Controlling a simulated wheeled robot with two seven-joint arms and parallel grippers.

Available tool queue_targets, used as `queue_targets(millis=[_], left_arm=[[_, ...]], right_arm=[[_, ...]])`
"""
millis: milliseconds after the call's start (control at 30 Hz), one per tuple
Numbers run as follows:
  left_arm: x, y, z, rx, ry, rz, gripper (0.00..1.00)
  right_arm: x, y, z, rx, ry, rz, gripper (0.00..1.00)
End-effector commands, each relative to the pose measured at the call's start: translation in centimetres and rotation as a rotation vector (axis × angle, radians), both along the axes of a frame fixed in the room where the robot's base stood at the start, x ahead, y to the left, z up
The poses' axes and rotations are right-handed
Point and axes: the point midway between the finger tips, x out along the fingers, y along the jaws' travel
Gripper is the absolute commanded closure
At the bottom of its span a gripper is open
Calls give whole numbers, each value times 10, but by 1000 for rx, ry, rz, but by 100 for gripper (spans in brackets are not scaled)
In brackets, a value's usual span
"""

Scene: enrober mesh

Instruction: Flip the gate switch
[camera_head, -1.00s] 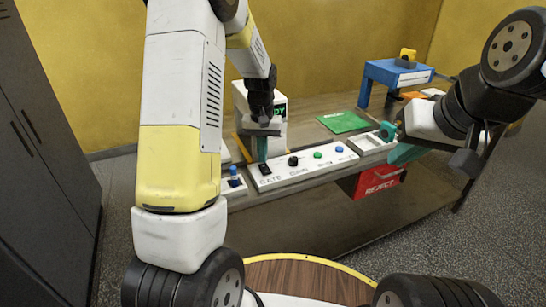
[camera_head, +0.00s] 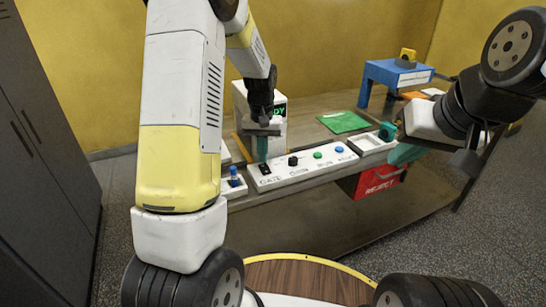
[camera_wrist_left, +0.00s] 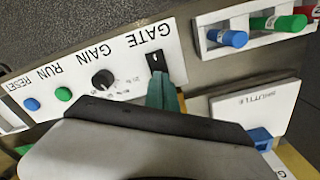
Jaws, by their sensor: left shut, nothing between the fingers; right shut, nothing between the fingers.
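The gate switch (camera_head: 265,169) is a small black switch at the left end of a white control panel (camera_head: 292,176). In the left wrist view the switch (camera_wrist_left: 156,62) sits beside the word GATE. My left gripper (camera_head: 263,156) is shut and empty, with its teal fingers pointing down at the switch. In the left wrist view the fingertips (camera_wrist_left: 158,82) are right at the switch's near end; I cannot tell whether they touch it. The lever's position is unclear. My right gripper (camera_head: 405,153) is shut and empty, off to the right beyond the panel.
The panel also bears a black gain knob (camera_wrist_left: 103,79), a green run button (camera_wrist_left: 64,94) and a blue reset button (camera_wrist_left: 32,104). A tray of coloured cylinders (camera_wrist_left: 226,38) and a shuttle plate (camera_wrist_left: 262,108) lie close by. A red reject bin (camera_head: 377,181) is below the table edge.

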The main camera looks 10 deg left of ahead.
Motion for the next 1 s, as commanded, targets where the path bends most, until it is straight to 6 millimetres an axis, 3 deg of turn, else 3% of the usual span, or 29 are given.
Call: queue_targets(millis=[1000], left_arm=[[0, 0, -6, 0, 0, 0, 100]], right_arm=[[0, 0, 0, 0, 0, 0, 100]])
